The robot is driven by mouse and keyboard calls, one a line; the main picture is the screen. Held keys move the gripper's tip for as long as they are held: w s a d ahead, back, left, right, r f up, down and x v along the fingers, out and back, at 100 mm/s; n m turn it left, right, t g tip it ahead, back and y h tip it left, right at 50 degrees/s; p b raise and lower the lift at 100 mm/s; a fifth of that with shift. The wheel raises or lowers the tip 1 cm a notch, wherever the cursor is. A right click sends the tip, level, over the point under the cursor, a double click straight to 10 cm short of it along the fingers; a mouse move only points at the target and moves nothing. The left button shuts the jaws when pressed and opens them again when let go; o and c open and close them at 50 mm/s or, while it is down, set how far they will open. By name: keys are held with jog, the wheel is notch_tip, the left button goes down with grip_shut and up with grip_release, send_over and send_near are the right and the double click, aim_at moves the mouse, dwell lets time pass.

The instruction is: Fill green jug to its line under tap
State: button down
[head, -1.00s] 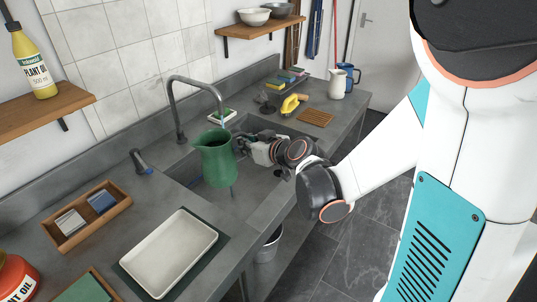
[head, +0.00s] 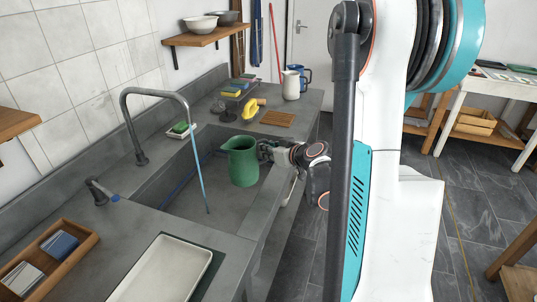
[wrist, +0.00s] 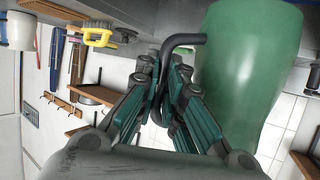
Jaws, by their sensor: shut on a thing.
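The green jug (head: 243,166) is upright over the sink basin; I cannot tell whether it touches the basin floor. My gripper (head: 265,150) is at its right side, shut on its handle. In the wrist view the jug (wrist: 245,75) fills the upper right, and a dark curved handle (wrist: 185,40) passes between my closed fingers (wrist: 166,75). The grey gooseneck tap (head: 150,92) stands left of the jug. A thin blue water stream (head: 201,175) falls from it to the basin, left of the jug and apart from it. The jug's water level and line do not show.
A tap lever with a blue end (head: 103,192) is on the counter at the left. A white tray (head: 160,272) lies at the front.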

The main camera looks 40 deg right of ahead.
jog(key=shift+d+f, duration=0.1)
jog(key=shift+d, duration=0.15)
jog(key=w+a+f, duration=0.1)
jog(key=w+a, duration=0.4)
jog(key=w, duration=0.1)
jog(key=shift+a, duration=0.35)
jog(key=shift+f, duration=0.1)
jog(key=shift+w+a, duration=0.1)
dwell(0.3)
jog(key=w+a, duration=0.5)
jog(key=w, duration=0.1)
jog(key=shift+a+b, duration=0.3)
jog(key=shift+b, duration=0.05)
dwell(5.3)
